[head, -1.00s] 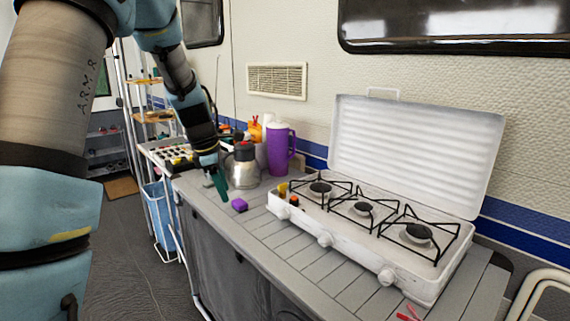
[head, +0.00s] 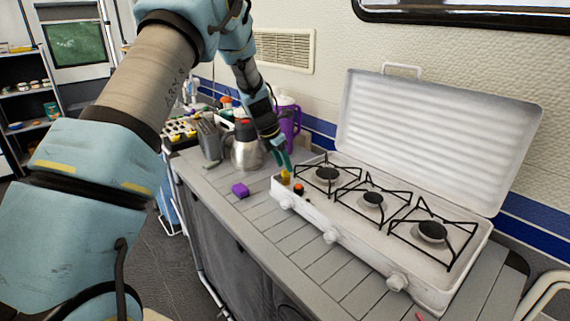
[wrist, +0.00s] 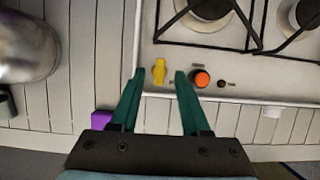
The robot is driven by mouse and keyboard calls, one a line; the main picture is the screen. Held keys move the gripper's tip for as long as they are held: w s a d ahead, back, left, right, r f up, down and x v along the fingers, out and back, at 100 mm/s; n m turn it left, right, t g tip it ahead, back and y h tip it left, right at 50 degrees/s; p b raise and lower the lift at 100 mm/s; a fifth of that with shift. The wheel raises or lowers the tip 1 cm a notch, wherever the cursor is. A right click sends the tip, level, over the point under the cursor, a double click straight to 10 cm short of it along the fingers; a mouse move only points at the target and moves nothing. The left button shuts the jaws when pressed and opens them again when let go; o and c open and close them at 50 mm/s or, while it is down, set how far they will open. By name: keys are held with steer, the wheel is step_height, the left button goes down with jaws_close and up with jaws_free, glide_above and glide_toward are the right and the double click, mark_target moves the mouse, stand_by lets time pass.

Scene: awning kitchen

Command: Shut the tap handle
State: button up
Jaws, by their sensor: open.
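A small yellow tap handle (wrist: 159,71) stands on the left front corner of the white stove (wrist: 230,88), to the left of an orange knob (wrist: 201,79). In the head view the yellow handle (head: 285,177) is partly hidden by my fingers. My gripper (wrist: 159,78) is open, with green fingers. In the wrist view one fingertip lies to the left of the handle and the other between it and the orange knob. I cannot tell whether the fingers touch the handle.
A metal kettle (head: 246,152) and a purple pitcher (head: 291,122) stand left of and behind the gripper. A purple block (head: 240,190) lies on the counter (head: 275,240). Black burner grates (head: 372,199) rise to the right, before the raised stove lid (head: 435,130).

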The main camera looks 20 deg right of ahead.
steer(key=shift+x, duration=1)
jaws_close()
